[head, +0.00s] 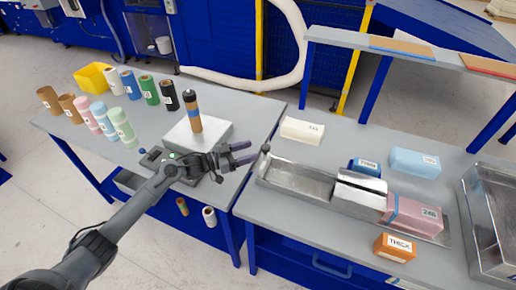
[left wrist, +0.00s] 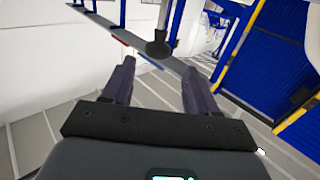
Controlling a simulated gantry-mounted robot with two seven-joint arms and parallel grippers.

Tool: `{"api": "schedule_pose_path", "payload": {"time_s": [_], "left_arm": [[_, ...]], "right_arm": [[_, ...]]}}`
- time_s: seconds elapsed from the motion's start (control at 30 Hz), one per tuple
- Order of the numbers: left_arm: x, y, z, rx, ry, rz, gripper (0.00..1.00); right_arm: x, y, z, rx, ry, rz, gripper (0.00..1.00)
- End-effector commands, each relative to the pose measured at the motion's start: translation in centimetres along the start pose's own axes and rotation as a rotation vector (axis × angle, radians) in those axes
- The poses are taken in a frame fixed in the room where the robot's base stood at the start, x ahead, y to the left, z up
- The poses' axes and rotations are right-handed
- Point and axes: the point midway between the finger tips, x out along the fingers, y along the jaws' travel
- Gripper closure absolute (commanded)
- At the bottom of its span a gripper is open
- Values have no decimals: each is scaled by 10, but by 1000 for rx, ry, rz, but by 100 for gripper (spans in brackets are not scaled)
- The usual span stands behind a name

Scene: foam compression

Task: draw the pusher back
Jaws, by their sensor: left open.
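A metal trough (head: 295,178) lies on the right table. A dark round knob (head: 265,148) stands at its left end; I take it for the pusher's handle, though the link is unclear. A shiny metal piece (head: 360,188) sits mid-trough, and a pink foam block (head: 420,214) with a blue band lies in the right part. My left gripper (head: 246,152) is open and empty, just left of the knob and apart from it. In the left wrist view, a dark knob (left wrist: 158,46) shows beyond and between the open fingers (left wrist: 172,78). My right gripper is not in view.
Cream (head: 302,130) and light-blue (head: 414,162) blocks, a blue roll-like piece (head: 364,167) and an orange THICK box (head: 395,247) lie around the trough. A metal bin (head: 480,225) is at right. The left table holds several rolls (head: 103,117) and a metal plate (head: 215,132).

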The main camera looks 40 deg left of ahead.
Motion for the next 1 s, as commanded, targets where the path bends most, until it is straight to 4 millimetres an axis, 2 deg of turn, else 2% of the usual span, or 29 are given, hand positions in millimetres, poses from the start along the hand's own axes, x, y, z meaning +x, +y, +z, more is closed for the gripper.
{"api": "schedule_pose_path", "payload": {"time_s": [0.13,0.33,1.0], "left_arm": [[-22,0,1,-1,-4,-1,41],[-39,0,1,-1,-2,-1,41],[-43,0,0,0,-1,-1,41]], "right_arm": [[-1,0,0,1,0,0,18],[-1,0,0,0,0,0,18],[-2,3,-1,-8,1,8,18]]}}
